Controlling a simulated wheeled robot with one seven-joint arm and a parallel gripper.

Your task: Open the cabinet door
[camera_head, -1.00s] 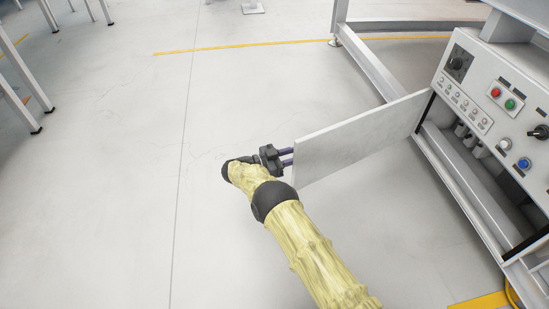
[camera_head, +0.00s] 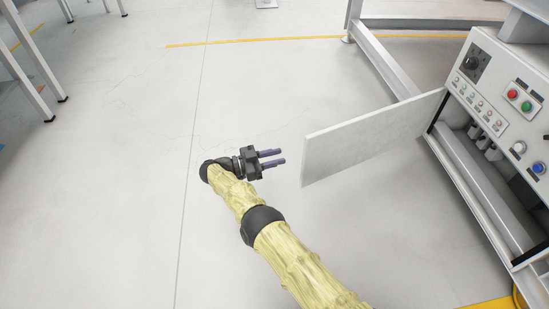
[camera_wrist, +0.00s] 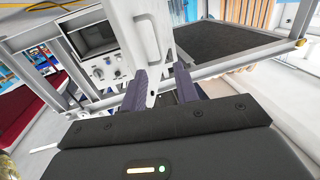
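The cabinet door (camera_head: 370,137) is a flat pale panel in the head view. It stands swung out from the machine cabinet (camera_head: 490,195), whose inside shows to the right of the hinge edge. My gripper (camera_head: 283,157) is left of the door's free edge, with a gap of floor between its purple fingertips and the door. The two fingers are spread apart with nothing between them. In the wrist view my fingers (camera_wrist: 160,90) point toward the door (camera_wrist: 148,40), seen nearly edge-on ahead of them.
A control panel with buttons and knobs (camera_head: 505,100) sits above the cabinet opening. A grey metal frame (camera_head: 385,60) stands behind the door. Table legs (camera_head: 35,65) are at the upper left. The floor left of my arm is clear.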

